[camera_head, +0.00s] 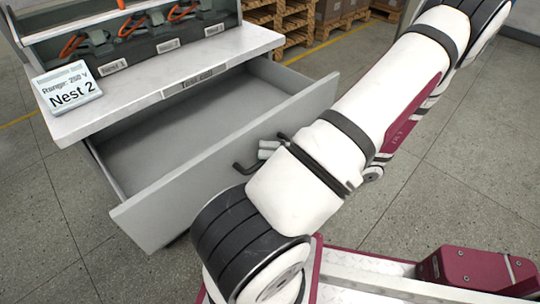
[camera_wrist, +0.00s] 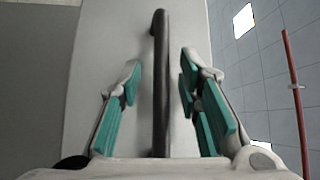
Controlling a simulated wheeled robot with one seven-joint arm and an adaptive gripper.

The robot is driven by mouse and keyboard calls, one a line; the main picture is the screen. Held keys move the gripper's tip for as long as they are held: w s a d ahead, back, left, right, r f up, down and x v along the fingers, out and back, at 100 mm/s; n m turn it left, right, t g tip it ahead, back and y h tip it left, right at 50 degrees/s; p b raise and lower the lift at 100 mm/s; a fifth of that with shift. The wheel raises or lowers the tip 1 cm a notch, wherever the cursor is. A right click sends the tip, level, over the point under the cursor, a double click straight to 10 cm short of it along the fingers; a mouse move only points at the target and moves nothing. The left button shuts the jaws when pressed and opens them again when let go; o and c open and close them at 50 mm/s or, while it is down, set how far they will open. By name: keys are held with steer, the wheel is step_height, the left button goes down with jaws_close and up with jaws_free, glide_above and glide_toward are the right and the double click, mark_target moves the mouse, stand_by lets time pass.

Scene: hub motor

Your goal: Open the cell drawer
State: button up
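The cell drawer (camera_head: 185,200) is grey and stands pulled well out from under the white worktop. Its visible interior is empty. Its dark bar handle (camera_head: 243,168) is on the front panel, partly hidden by my arm. My gripper (camera_head: 268,149) is at the handle, mostly hidden behind my arm in the head view. In the wrist view, the handle (camera_wrist: 159,90) runs between the teal-padded fingers of my gripper (camera_wrist: 162,75). The fingers are spread, with a visible gap on each side of the handle.
The worktop (camera_head: 150,85) carries a "Nest 2" sign (camera_head: 67,88) at its left corner. A rack (camera_head: 125,50) with orange-handled tools stands at its back. Wooden pallets (camera_head: 290,20) are behind it. The tiled floor left of the drawer is clear.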

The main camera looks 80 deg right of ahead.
steer(key=shift+s, duration=0.1)
steer(key=v, duration=1.2)
